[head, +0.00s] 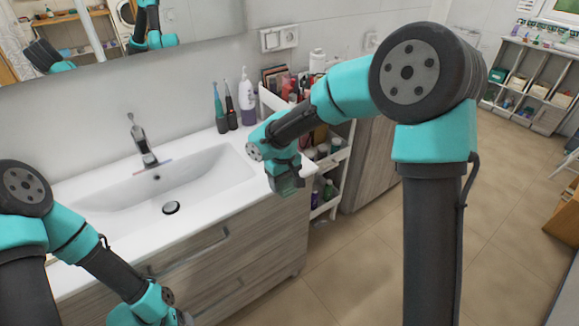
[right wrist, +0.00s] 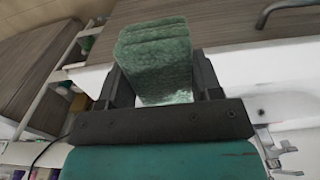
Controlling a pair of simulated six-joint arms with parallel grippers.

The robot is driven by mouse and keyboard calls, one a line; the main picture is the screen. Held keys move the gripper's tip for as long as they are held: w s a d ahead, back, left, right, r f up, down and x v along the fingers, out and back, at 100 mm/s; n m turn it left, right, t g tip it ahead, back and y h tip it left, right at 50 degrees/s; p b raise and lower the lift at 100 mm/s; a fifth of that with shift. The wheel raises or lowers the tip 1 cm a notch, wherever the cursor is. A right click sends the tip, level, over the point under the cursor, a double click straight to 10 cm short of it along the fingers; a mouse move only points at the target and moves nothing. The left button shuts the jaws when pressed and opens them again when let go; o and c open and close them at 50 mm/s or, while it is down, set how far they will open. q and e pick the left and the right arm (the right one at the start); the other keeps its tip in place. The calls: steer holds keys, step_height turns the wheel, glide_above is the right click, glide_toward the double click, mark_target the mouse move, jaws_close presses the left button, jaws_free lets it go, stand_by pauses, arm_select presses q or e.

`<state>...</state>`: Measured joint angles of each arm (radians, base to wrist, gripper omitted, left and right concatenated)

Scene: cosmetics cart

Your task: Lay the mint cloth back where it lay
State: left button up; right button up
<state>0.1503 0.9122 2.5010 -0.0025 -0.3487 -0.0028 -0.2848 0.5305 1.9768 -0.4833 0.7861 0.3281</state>
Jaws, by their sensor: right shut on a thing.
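The mint cloth (right wrist: 155,55) is a folded, fuzzy green block in the right wrist view. My right gripper (right wrist: 160,88) is shut on it, with one dark finger on each side. In the head view the cloth (head: 288,186) hangs at the end of my right gripper (head: 284,174). There it shows in front of the right end of the sink counter, beside the white cart (head: 342,157). My left arm reaches down to the bottom edge of the head view, and its fingers are out of the picture.
The white washbasin (head: 205,172) with a tap (head: 142,140) fills the counter's middle. A pump bottle (head: 247,98) and two electric toothbrushes (head: 225,108) stand at its back right. The cart holds several bottles. The floor (head: 345,265) in front is clear.

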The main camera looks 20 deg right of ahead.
steer(key=shift+w, duration=0.1)
steer(key=w+d, duration=0.1)
steer(key=w, duration=0.4)
steer(key=w+d+f, duration=0.1)
steer(key=w, duration=0.3)
steer(key=w+d, duration=0.2)
steer(key=w, duration=0.3)
steer(key=shift+w+d+f, duration=0.1)
steer(key=shift+w+f, duration=0.1)
steer(key=shift+w, duration=0.1)
steer(key=shift+w, duration=0.25)
steer(key=shift+d+f, duration=0.1)
steer(key=shift+f, duration=1.65)
steer(key=shift+f, duration=0.1)
steer(key=o, duration=0.4)
steer(key=shift+f, duration=0.1)
steer(key=shift+c, duration=0.2)
steer(key=o, duration=0.5)
steer(key=shift+c, duration=0.2)
